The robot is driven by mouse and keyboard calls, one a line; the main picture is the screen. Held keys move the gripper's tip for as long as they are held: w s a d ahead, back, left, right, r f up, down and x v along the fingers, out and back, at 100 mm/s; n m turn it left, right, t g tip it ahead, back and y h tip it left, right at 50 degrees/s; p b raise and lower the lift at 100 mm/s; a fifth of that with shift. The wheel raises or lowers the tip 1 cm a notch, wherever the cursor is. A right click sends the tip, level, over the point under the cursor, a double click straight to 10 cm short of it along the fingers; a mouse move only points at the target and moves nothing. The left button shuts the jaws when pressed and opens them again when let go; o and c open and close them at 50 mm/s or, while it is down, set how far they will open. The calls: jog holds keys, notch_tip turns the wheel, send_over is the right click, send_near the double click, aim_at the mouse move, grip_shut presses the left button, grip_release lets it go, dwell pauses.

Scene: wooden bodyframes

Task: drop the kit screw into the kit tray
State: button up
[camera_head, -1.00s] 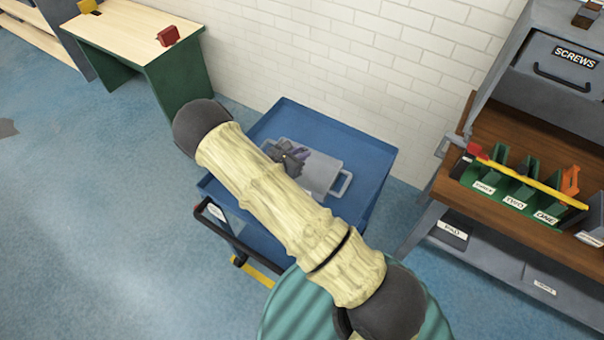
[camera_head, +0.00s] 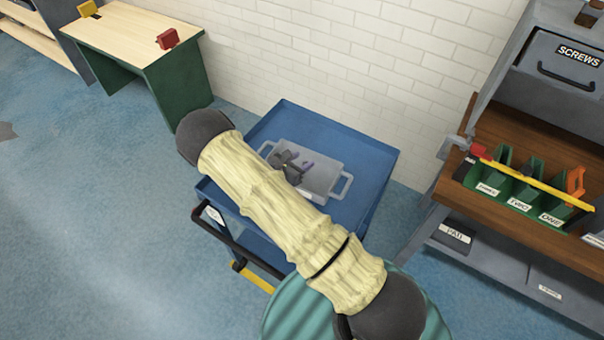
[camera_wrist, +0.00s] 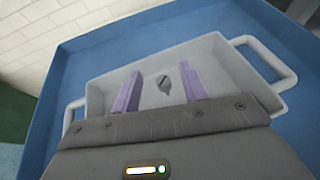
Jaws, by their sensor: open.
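The kit tray (camera_head: 322,170) is a light grey, two-handled tray on a blue cart. It also fills much of the wrist view (camera_wrist: 226,72). My gripper (camera_head: 302,166) is over the tray, with its two purple fingers spread apart in the wrist view (camera_wrist: 160,74). A small grey screw (camera_wrist: 164,84) with a slotted head and pointed end shows between the fingers, against the tray's floor. It has a gap to each finger. I cannot tell whether it is touching the floor. In the head view I cannot make out the screw behind my gripper and arm.
The blue cart (camera_head: 368,158) has a raised rim and stands by a white brick wall. A workbench (camera_head: 455,195) with green bins (camera_head: 525,190) is at right. A green-sided table (camera_head: 130,38) stands at far left. Open blue floor lies at left.

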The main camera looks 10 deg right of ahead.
jog(key=b+v, duration=0.2)
jog(key=v, duration=1.5)
jog(key=shift+s+a+b, duration=0.15)
jog(key=shift+s+b, duration=0.05)
jog(key=shift+b, duration=0.15)
jog(key=s+d+r+m+g+y, duration=0.2)
jog(key=s+d+r+m+y, duration=0.3)
jog(key=m, duration=0.7)
jog(key=s+d+r+m+g+y+p, duration=0.1)
jog(key=s+d+r+m+g+y, duration=0.2)
jog(key=m, duration=1)
jog(key=s+d+r+y, duration=0.2)
jog(key=s+d+r, duration=0.2)
jog(key=d+r, duration=0.2)
jog(key=shift+d+r+y, duration=0.35)
jog(key=shift+r+y, duration=0.05)
jog(key=shift+r, duration=0.25)
